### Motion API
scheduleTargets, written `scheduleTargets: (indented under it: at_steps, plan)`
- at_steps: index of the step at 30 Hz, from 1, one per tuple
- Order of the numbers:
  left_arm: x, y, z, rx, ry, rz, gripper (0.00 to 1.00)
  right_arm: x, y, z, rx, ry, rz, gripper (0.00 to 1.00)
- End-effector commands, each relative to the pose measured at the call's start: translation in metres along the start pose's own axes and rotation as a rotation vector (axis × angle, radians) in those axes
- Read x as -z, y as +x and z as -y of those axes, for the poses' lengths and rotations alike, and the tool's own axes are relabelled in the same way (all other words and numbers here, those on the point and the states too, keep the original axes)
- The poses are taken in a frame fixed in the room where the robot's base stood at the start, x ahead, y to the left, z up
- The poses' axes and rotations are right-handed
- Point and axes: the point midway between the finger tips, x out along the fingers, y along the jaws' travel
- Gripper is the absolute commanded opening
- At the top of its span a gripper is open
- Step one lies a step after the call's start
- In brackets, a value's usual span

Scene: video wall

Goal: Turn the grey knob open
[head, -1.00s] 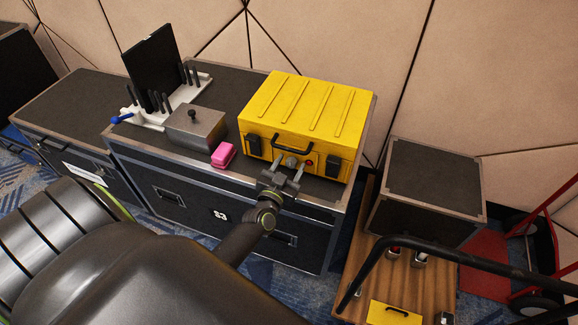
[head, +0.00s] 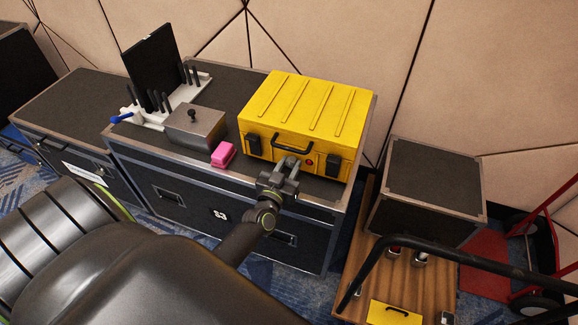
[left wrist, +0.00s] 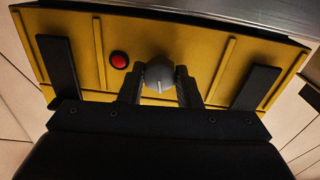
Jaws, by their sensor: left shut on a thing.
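The grey knob (left wrist: 160,74) is on the front face of a yellow case (head: 305,110), between two black latches and beside a red button (left wrist: 119,61). A pale line on the knob shows in the left wrist view, close to upright there. My left gripper (head: 288,163) is at the case front, and in the left wrist view its two fingers (left wrist: 161,90) are on either side of the knob, shut on it. In the head view the fingers largely hide the knob. My right gripper is in neither current view.
The yellow case stands on a black flight case (head: 225,205). Left of it are a pink block (head: 223,154), a metal box with a black knob (head: 195,127) and a white rack (head: 187,92). A wooden cart (head: 350,270) stands at the right.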

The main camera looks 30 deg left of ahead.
Motion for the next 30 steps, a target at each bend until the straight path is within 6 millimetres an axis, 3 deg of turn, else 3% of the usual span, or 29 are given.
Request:
scheduleTargets:
  at_steps: [30]
  plan:
    - [-0.003, 0.0, 0.0, 0.006, -0.956, -0.038, 0.08, -0.002, 0.017, 0.001, 0.0, 0.0, 0.001, 0.36]
